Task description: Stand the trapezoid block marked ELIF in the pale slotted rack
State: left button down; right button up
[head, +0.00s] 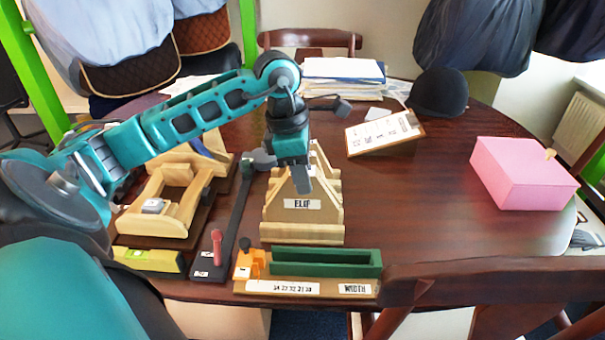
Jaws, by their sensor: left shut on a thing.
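The trapezoid block marked ELIF (322,213) is pale wood with a white label facing me, near the middle of the table. My left gripper (301,182) comes down over its upper part and is shut on it, hiding some of its top. The block is upright, at the pale slotted rack (302,235), whose front bar runs below it and whose other parts show behind it. I cannot tell whether the block is fully seated in a slot or slightly above it. My right gripper is not in view.
A green-troughed gauge board (325,270) lies in front of the rack. Left of it are a dark lever tool (232,220), a yellow level (148,260) and a wooden frame (150,220). A clipboard (385,133) and pink box (523,173) lie right. The table's right middle is clear.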

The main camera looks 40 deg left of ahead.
pick_arm(q)
jog(key=shift+f+b, duration=0.6)
dwell(0.6)
jog(key=shift+f+b, duration=0.45)
jog(key=shift+f, duration=0.05)
dwell(1.0)
jog(key=c, duration=0.9)
grip_release()
jog(key=shift+o, duration=0.5)
jog(key=o, duration=0.3)
jog(key=shift+r, duration=0.15)
